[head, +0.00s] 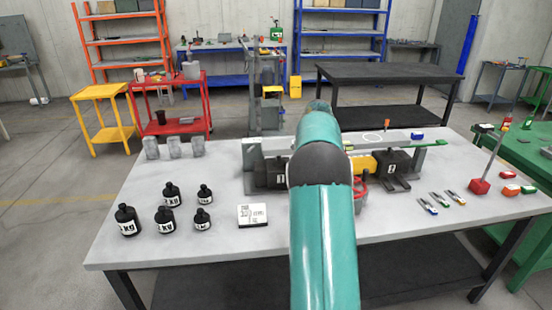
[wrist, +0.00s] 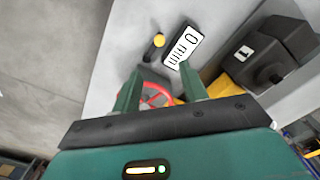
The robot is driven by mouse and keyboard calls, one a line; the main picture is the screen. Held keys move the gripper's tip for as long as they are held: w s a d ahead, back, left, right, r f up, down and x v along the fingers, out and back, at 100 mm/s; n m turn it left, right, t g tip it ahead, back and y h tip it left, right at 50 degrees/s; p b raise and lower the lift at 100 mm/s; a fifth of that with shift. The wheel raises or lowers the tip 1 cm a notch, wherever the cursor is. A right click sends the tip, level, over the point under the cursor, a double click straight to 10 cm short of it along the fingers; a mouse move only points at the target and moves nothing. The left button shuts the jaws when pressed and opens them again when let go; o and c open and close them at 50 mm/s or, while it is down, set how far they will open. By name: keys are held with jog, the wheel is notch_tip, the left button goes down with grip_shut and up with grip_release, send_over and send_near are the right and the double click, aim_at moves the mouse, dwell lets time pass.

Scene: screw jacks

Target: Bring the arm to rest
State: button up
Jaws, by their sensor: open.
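My gripper (wrist: 159,82) shows in the wrist view with its two dark green fingers apart. Nothing is held between them. A red handwheel (wrist: 157,95) shows past the fingers; I cannot tell whether they touch it. A white "0 mm" display (wrist: 181,47) and a dark jack marked 1 (wrist: 265,55) are beyond. In the head view my teal arm (head: 324,235) reaches over the table and hides the gripper. Jack 1 (head: 268,175) and jack 2 (head: 392,168) stand on either side of the arm, with part of the red handwheel (head: 360,192) beside it.
The grey table (head: 220,170) holds several black weights (head: 165,220) and grey blocks (head: 174,148) at left, and a white sign (head: 252,215) near the middle. Small tools (head: 441,201) and a red-based stand (head: 480,186) are at right.

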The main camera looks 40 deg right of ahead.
jog(key=s+a+r+n+t, duration=0.1)
jog(key=s+a+r+n, duration=0.1)
jog(key=a+r, duration=0.5)
jog(key=s+a+r+n+t, duration=0.1)
jog(key=a+r+n, duration=0.15)
jog(key=a, duration=0.85)
jog(key=s+a+r+n+t, duration=0.1)
jog(key=s+a+r+n, duration=0.2)
jog(key=a, duration=0.6)
jog(key=s+a+f+n+t, duration=0.2)
jog(key=s+a+n, duration=0.6)
jog(key=s+a, duration=0.8)
jog(key=shift+s+a+f+t, duration=0.35)
jog(key=shift+a+f, duration=0.25)
jog(key=shift+a, duration=1.05)
